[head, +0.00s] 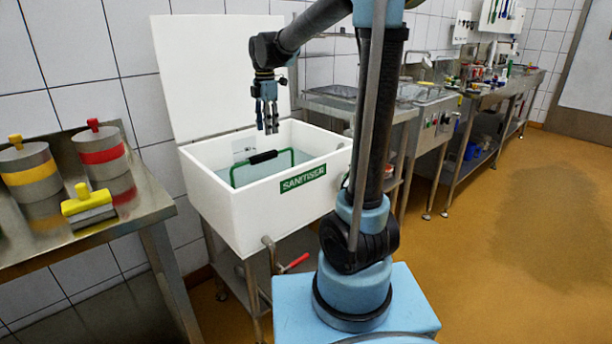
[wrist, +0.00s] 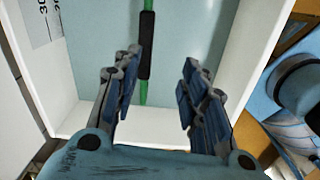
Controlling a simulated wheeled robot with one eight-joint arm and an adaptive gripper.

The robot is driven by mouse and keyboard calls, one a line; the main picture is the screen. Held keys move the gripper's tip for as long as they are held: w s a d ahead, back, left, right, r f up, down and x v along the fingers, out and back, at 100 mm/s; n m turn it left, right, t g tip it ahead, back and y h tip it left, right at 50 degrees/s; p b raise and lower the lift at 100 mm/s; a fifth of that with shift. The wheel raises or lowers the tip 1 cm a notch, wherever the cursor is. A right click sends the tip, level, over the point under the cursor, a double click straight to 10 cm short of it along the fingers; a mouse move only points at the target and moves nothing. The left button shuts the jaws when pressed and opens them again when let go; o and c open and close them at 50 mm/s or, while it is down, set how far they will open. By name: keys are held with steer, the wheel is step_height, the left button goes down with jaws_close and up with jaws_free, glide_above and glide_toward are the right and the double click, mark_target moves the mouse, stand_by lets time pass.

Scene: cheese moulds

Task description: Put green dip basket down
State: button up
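The green dip basket (head: 235,174) stands in the white sanitiser tub (head: 225,215), with its green handle and black grip (head: 263,157) showing above the liquid. In the wrist view the black grip (wrist: 146,58) and green bar lie below and ahead of my gripper. The lower part of the basket is hidden by the tub's front wall. My gripper (head: 268,130) hangs above the tub, apart from the handle. Its fingers (wrist: 160,90) are spread wide with nothing between them.
The tub's white lid (head: 215,70) stands open behind it. A metal table (head: 140,205) on the left holds moulds with red and yellow tops and a yellow-handled brush (head: 88,207). A red-handled tap (head: 295,262) sticks out below the tub. Steel sinks and counters (head: 430,105) run to the right.

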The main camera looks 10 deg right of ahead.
steer(key=s+d+f+m+t, duration=0.1)
steer(key=s+d+f+m, duration=0.1)
steer(key=s+d+m, duration=0.6)
steer(key=s+d+f+m, duration=0.35)
steer(key=s+d, duration=0.25)
steer(key=s, duration=0.3)
steer(key=s+d+f+m, duration=0.2)
steer(key=s+f+m, duration=0.3)
steer(key=s+m, duration=0.1)
steer(key=s+d+f+m+t, duration=0.1)
steer(key=s+d+f+m, duration=0.1)
steer(key=s+f+m, duration=0.3)
steer(key=shift+s+d+f+m, duration=0.35)
steer(key=shift+s+f, duration=0.1)
steer(key=shift+s, duration=0.6)
